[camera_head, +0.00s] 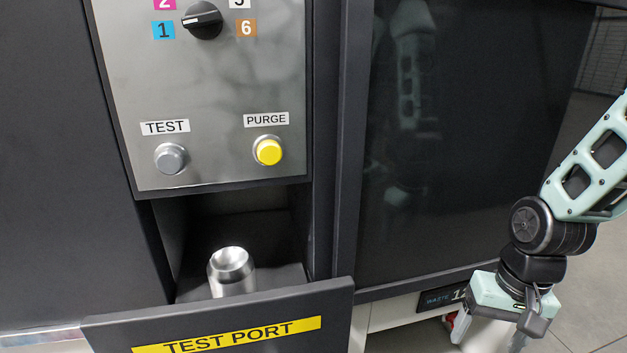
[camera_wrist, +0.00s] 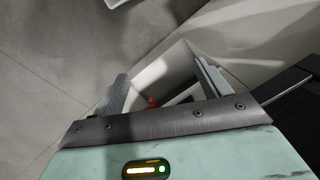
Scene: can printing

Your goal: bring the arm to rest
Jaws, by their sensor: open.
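My gripper (camera_head: 490,336) is at the lower right of the head view, in front of the machine's right side and pointing down. Its two fingers also show in the wrist view (camera_wrist: 162,82), spread apart with nothing held between them. The arm comes in from the right edge, bent at a dark joint above the gripper. A silver can (camera_head: 231,272) stands upright in the test port recess, well to the left of my gripper and apart from it.
The TEST PORT front panel (camera_head: 215,312) stands before the can. Above are a grey TEST button (camera_head: 170,158), a yellow PURGE button (camera_head: 268,151) and a black knob (camera_head: 203,20). A waste display (camera_head: 445,300) is left of my gripper. Grey floor (camera_wrist: 50,60) lies below.

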